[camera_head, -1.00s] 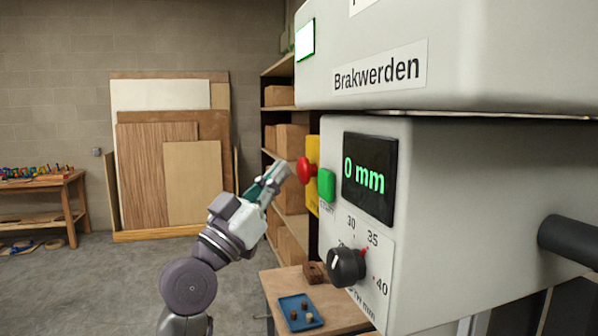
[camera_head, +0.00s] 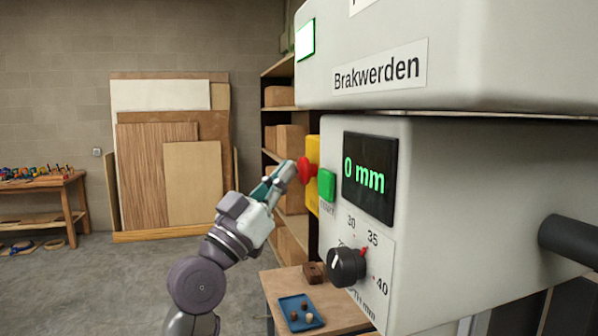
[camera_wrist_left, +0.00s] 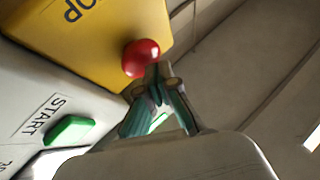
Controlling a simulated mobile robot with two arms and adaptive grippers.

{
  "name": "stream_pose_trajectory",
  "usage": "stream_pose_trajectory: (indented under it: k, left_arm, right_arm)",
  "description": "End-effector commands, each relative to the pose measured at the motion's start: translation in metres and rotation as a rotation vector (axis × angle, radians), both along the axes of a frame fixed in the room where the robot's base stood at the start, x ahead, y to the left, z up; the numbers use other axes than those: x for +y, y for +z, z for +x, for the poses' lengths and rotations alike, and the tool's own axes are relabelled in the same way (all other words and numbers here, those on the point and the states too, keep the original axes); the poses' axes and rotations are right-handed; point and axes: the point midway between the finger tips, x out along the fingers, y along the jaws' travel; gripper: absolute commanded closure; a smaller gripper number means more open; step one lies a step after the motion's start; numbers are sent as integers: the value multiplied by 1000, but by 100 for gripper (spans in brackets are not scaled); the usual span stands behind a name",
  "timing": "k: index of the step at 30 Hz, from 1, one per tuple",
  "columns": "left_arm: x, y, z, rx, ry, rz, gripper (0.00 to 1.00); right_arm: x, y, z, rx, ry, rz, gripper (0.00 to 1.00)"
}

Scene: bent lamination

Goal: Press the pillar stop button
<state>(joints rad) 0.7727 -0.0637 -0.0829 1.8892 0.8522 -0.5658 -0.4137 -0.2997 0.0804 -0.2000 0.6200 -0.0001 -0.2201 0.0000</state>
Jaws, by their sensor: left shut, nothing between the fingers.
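The red stop button (camera_head: 304,170) sits on a yellow plate (camera_head: 313,150) on the side of the grey machine. My left gripper (camera_head: 290,168) is shut and empty, its fingertips right at the red button. In the left wrist view the red button (camera_wrist_left: 141,58) is just beyond the closed fingertips (camera_wrist_left: 154,74), which overlap its lower edge. I cannot tell for certain whether they touch it. The yellow plate (camera_wrist_left: 95,30) there carries part of the word STOP. My right gripper is not in view.
The green start button (camera_head: 327,185) is close beside the stop button, also in the left wrist view (camera_wrist_left: 69,130). A black dial (camera_head: 346,267) and a display (camera_head: 369,178) reading 0 mm are on the machine. A small table with a blue tray (camera_head: 290,318) stands below.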

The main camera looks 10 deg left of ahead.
Motion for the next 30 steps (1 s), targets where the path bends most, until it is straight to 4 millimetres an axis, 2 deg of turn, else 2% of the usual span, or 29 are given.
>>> stream_pose_trajectory:
  k: [30]
  left_arm:
    - [-10,0,4,1,-1,0,100]
  right_arm:
    - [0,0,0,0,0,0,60]
